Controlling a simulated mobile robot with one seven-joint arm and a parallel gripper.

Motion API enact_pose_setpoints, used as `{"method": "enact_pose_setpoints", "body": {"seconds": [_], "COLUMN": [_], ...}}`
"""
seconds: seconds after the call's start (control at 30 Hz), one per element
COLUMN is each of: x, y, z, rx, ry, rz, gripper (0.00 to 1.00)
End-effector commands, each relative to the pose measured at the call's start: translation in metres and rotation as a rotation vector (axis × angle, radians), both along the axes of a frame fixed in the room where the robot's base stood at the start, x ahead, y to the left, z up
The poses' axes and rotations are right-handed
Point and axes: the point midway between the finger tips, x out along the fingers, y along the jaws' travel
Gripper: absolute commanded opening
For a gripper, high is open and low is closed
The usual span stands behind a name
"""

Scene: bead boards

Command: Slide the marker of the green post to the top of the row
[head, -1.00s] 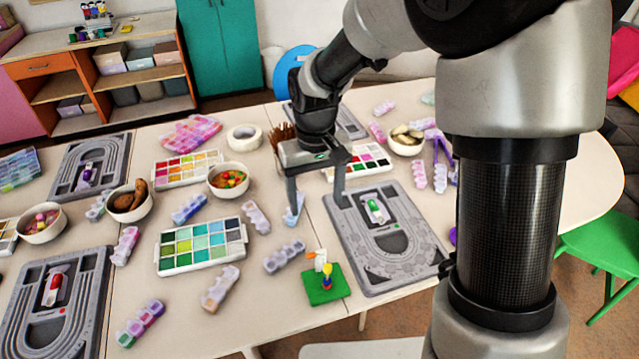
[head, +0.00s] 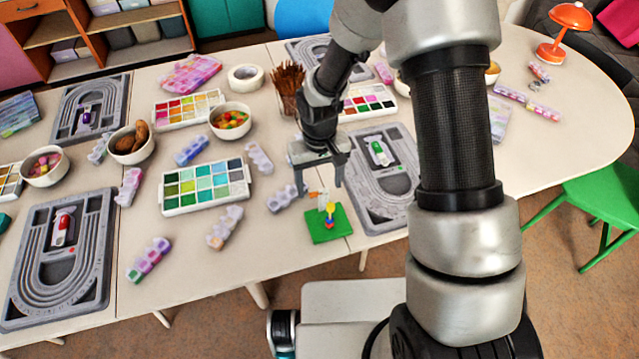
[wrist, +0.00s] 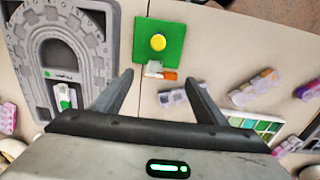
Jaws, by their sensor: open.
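The green square base (head: 318,232) stands near the front edge of the table. On it is a small post with a yellow ball top (head: 331,207) and blue and red parts below. A small white-and-orange piece (head: 322,198) is at its far side; in the wrist view this piece (wrist: 160,72) lies at the edge of the green base (wrist: 147,25), below the yellow top (wrist: 158,42). Which piece is the marker I cannot tell for sure. My gripper (head: 319,188) is open and empty, pointing down just behind the post. In the wrist view its fingers (wrist: 159,82) straddle the white-and-orange piece, with gaps on both sides.
A grey bead board (head: 365,205) with a green-and-white tube lies close right of the post. Bead strips (head: 281,197) and a teal-green paint set (head: 170,206) lie to the left. Another grey board (head: 30,290) is at front left.

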Motion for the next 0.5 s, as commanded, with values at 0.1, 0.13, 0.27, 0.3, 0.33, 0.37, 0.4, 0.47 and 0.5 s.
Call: {"method": "enact_pose_setpoints", "body": {"seconds": [0.1,0.13,0.27,0.3,0.33,0.37,0.4,0.47,0.5], "x": [0.0000,0.0001,0.0002,0.0002,0.0002,0.0002,0.0002,0.0002,0.0002], "y": [-0.0001,-0.0001,-0.0001,-0.0001,-0.0001,-0.0001,-0.0001,0.0000,0.0000], "z": [-0.0056,-0.0060,-0.0063,-0.0063,-0.0062,-0.0062,-0.0061,-0.0061,-0.0061], "rx": [0.000,0.000,0.000,0.000,0.000,0.000,0.000,0.000,0.000], "ry": [0.000,0.000,-0.001,-0.001,-0.001,-0.001,-0.001,-0.001,-0.001], "rz": [0.001,0.001,0.000,0.000,0.000,0.000,0.000,0.000,0.000], "gripper": [0.66,0.66,0.66,0.66,0.66,0.66,0.61,0.51,0.44]}}
